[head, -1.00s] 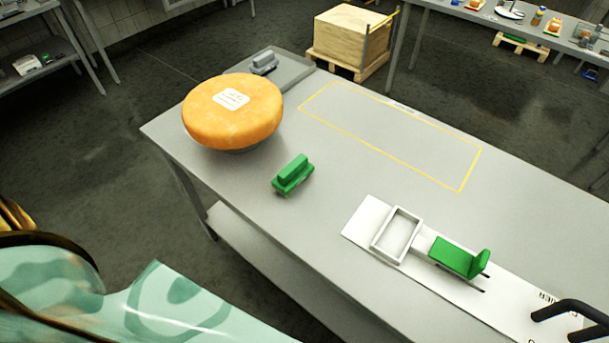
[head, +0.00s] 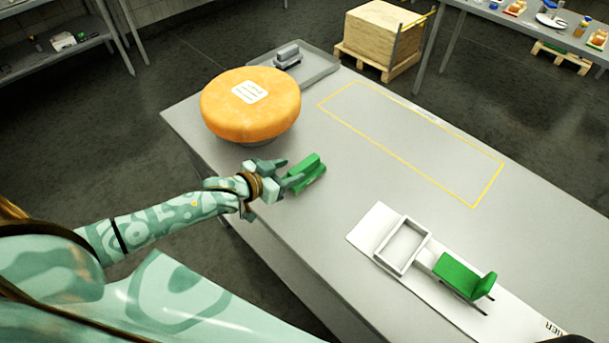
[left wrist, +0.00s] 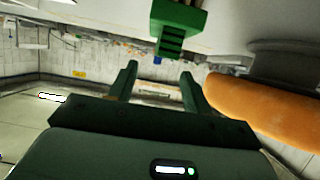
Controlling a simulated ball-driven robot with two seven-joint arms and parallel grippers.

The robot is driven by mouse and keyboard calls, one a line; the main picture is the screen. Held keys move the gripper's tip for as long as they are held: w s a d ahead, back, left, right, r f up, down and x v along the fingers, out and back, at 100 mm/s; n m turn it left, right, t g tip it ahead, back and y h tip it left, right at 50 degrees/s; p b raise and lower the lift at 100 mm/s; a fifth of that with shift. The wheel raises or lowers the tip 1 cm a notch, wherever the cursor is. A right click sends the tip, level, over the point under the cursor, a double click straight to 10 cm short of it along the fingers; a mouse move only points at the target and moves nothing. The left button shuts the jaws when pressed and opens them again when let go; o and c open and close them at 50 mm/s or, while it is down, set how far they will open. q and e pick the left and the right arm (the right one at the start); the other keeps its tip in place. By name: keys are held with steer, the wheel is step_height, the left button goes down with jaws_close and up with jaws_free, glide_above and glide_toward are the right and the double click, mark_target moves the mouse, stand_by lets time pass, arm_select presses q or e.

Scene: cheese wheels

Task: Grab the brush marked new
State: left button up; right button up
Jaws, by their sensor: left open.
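A green brush (head: 306,173) lies on the grey table beside the cheese wheel. I can read no mark on it. My left gripper (head: 284,170) is open at its near left side; in the head view the fingers overlap the brush's edge. In the left wrist view the open fingers (left wrist: 160,80) are empty, with the green brush (left wrist: 179,26) just beyond their tips. A second green piece (head: 463,276) with an upright end sits on a white board (head: 369,231). A grey brush-like block (head: 288,55) lies in a grey tray (head: 322,66). My right gripper is not in view.
An orange cheese wheel (head: 250,105) stands on a low support close behind my left gripper and also shows in the left wrist view (left wrist: 270,112). A white frame (head: 403,246) is on the board. A yellow outlined rectangle (head: 410,140) on the table is empty.

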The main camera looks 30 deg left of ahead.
mark_target(303, 164)
arm_select(q)
steer(key=shift+x, duration=0.9)
steer(key=x, duration=0.2)
steer(key=b+x, duration=0.1)
steer(key=x, duration=0.1)
steer(key=shift+w+a+f+b, duration=0.1)
steer(key=shift+w+f+b, duration=0.15)
steer(key=shift+f+b, duration=0.1)
steer(key=shift+w+f, duration=0.1)
steer(key=shift+w, duration=0.25)
steer(key=shift+s, duration=0.1)
steer(key=shift+c, duration=0.9)
jaws_close()
